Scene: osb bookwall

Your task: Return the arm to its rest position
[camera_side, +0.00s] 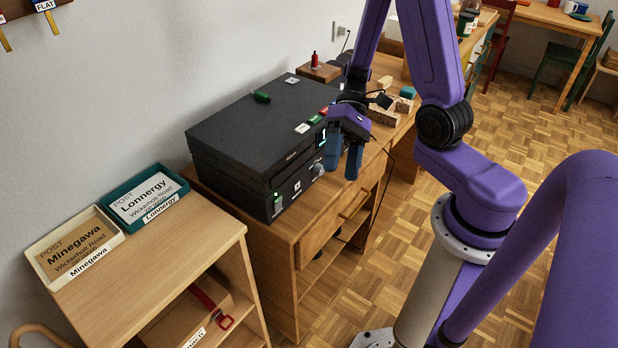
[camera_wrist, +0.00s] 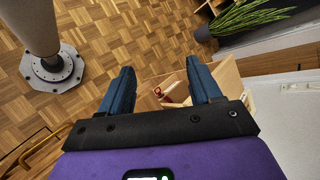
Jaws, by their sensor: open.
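My gripper (camera_side: 344,158) has two blue fingers and hangs from my purple arm in the side view, just right of the front of a black box-shaped device (camera_side: 255,130). In the wrist view, the fingers of my gripper (camera_wrist: 165,88) stand wide apart with nothing between them. The wrist view looks down past them to the wooden parquet floor (camera_wrist: 110,40) and a wooden shelf unit with a red item (camera_wrist: 175,92) in it. No held object shows.
The device stands on a wooden desk (camera_side: 300,235). A teal tray (camera_side: 178,180) and a cream tray (camera_side: 112,228) with name cards sit on a lower shelf unit (camera_side: 170,265). Cork-like blocks (camera_side: 382,115) lie behind my gripper. A potted plant (camera_wrist: 245,17) shows in the wrist view.

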